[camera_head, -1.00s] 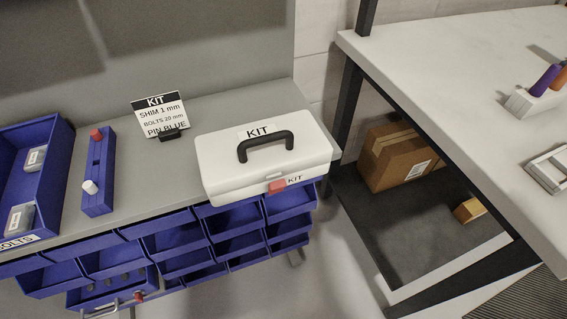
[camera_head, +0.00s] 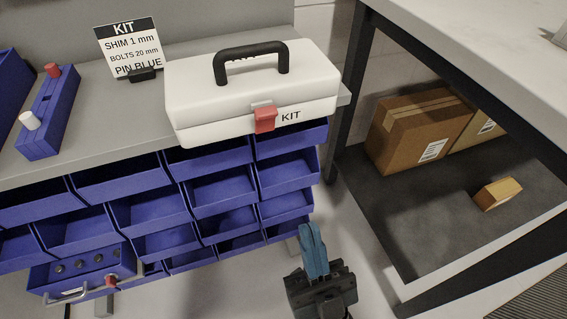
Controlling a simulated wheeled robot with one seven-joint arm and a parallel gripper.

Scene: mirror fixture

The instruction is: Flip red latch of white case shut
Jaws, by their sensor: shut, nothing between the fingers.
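The white case (camera_head: 210,95) stands on the grey shelf with its lid down and its black handle (camera_head: 252,62) on top. The red latch (camera_head: 265,119) is on the front face, left of the word KIT. It hangs below a small light catch on the lid edge; I cannot tell whether it is fastened. My gripper (camera_head: 312,235) is at the lower middle, below and to the right of the case, with its blue fingers pointing up. It is shut and empty, apart from the latch and the case.
Blue bins (camera_head: 221,188) fill the rack below the grey shelf (camera_head: 95,122). A KIT sign (camera_head: 128,50) and a blue pin holder (camera_head: 48,115) stand left of the case. At right, a table has cardboard boxes (camera_head: 410,128) beneath it. Free floor lies between rack and table.

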